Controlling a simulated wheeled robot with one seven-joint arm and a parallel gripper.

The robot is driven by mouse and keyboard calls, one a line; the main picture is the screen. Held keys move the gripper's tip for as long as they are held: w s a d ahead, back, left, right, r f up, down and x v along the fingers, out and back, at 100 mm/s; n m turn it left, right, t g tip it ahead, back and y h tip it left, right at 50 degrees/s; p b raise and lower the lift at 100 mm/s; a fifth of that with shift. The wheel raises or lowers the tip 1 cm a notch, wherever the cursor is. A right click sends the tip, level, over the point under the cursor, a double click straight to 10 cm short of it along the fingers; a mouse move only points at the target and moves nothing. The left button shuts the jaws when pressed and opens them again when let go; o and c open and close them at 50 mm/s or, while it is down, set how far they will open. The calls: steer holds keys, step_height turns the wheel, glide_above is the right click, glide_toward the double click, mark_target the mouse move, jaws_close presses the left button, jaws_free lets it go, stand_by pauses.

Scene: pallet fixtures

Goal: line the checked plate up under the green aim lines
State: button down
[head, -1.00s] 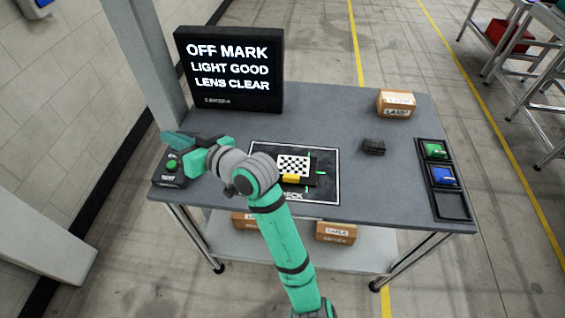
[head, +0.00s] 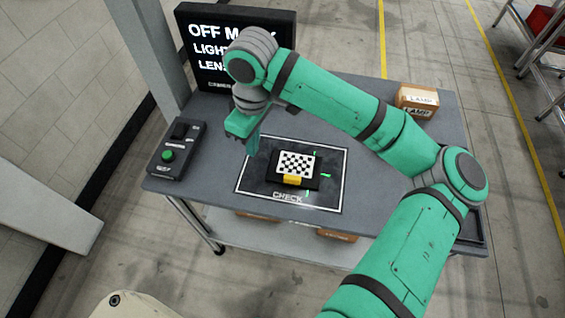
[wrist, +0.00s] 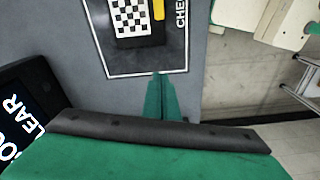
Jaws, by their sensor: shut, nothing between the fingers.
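The checked plate (head: 296,164) is a black and white board on a dark block with a yellow tab (head: 292,180) at its front. It lies inside the white-framed CHECK mat (head: 335,200). Short green aim lines (head: 325,176) show at its right and at its front right, not centred on the plate. My gripper (head: 249,143) is shut and empty, pointing down by the mat's back left corner. In the wrist view my gripper (wrist: 158,80) reaches the mat's edge, and the plate (wrist: 130,18) is beyond it. The screen (head: 200,50) is partly covered by my arm; OFF shows.
A control box (head: 178,150) with a green button stands at the table's left. A LAMP carton (head: 417,100) sits at the back right. My arm covers much of the table's right side. The strip between control box and mat is clear.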

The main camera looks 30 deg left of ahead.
mark_target(279, 178)
steer(key=shift+h, duration=0.6)
steer(key=f, duration=0.3)
steer(key=d+f, duration=0.1)
steer(key=f, duration=0.2)
steer(key=w+d+f, duration=0.1)
steer(key=f, duration=0.2)
steer(key=shift+w+d+f, duration=0.1)
steer(key=shift+d+f, duration=0.1)
steer(key=shift+d, duration=2)
